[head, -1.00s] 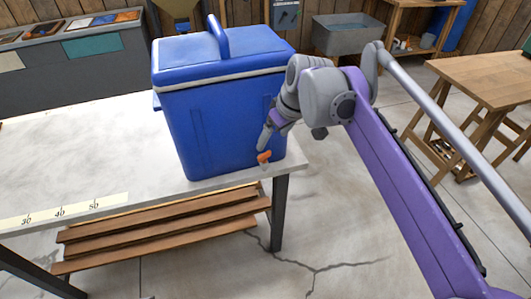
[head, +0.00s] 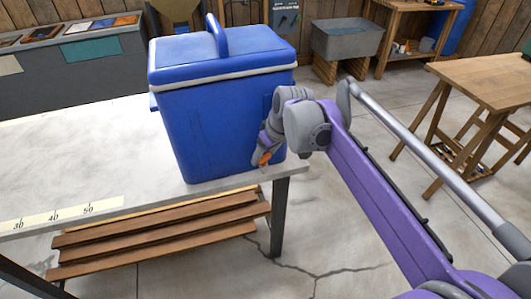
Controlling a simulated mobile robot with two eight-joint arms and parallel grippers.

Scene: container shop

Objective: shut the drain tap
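A blue cooler (head: 215,130) with a closed lid and an upright handle stands on the right end of the pale table. Its orange drain tap (head: 265,158) shows low on the cooler's front, near the right corner. My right gripper (head: 262,154) is at the tap, its fingers pointing down and partly covering it. I cannot tell whether the fingers touch the tap, or whether they are open or shut. The tap's setting is too small to make out. My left gripper is not in view.
The pale table (head: 80,150) is mostly clear left of the cooler, with a measuring strip (head: 70,213) along its front edge. Wooden planks (head: 160,232) lie below. A wooden table (head: 485,80) stands at the right, and a grey sink (head: 346,38) at the back.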

